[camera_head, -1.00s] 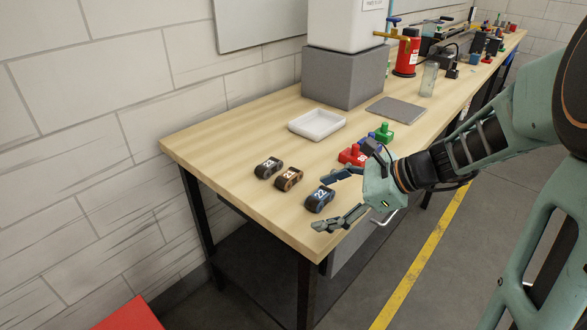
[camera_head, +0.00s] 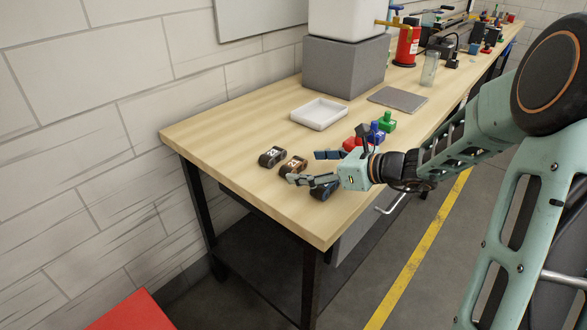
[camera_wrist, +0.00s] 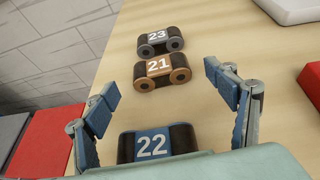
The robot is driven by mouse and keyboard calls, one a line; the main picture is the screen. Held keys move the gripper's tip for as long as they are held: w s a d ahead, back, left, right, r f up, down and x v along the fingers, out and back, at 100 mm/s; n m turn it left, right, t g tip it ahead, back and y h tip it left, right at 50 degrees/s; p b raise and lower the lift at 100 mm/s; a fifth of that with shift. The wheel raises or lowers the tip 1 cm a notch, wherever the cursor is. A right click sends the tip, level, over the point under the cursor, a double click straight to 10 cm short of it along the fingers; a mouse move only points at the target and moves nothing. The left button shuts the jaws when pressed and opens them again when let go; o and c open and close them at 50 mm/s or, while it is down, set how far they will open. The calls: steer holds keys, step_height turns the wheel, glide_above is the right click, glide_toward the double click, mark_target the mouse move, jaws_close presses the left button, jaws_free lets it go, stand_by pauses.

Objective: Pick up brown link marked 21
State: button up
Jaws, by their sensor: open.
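The brown link marked 21 (camera_wrist: 160,70) lies on the wooden table, between the grey link and the blue link. In the head view the brown link (camera_head: 293,166) is just left of my fingertips, partly covered by a finger. My gripper (camera_head: 308,167) is open and empty above the table. In the wrist view my gripper's two fingers (camera_wrist: 172,93) spread wide, with the brown link beyond and between their tips. The blue link marked 22 (camera_wrist: 155,142) is nearer, between the finger bases. The grey link marked 23 (camera_wrist: 160,40) lies just past the brown one.
A white tray (camera_head: 320,113) stands behind the links. Red, blue and green parts (camera_head: 375,132) stand beside my wrist. A grey block (camera_head: 345,67) is farther back. The table's front left corner is clear.

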mark_target(298, 165)
steer(key=x, duration=0.4)
steer(key=shift+w+a+b, duration=0.15)
steer(key=shift+a+b, duration=0.05)
steer(key=shift+b, duration=0.1)
steer(key=c, duration=1.3)
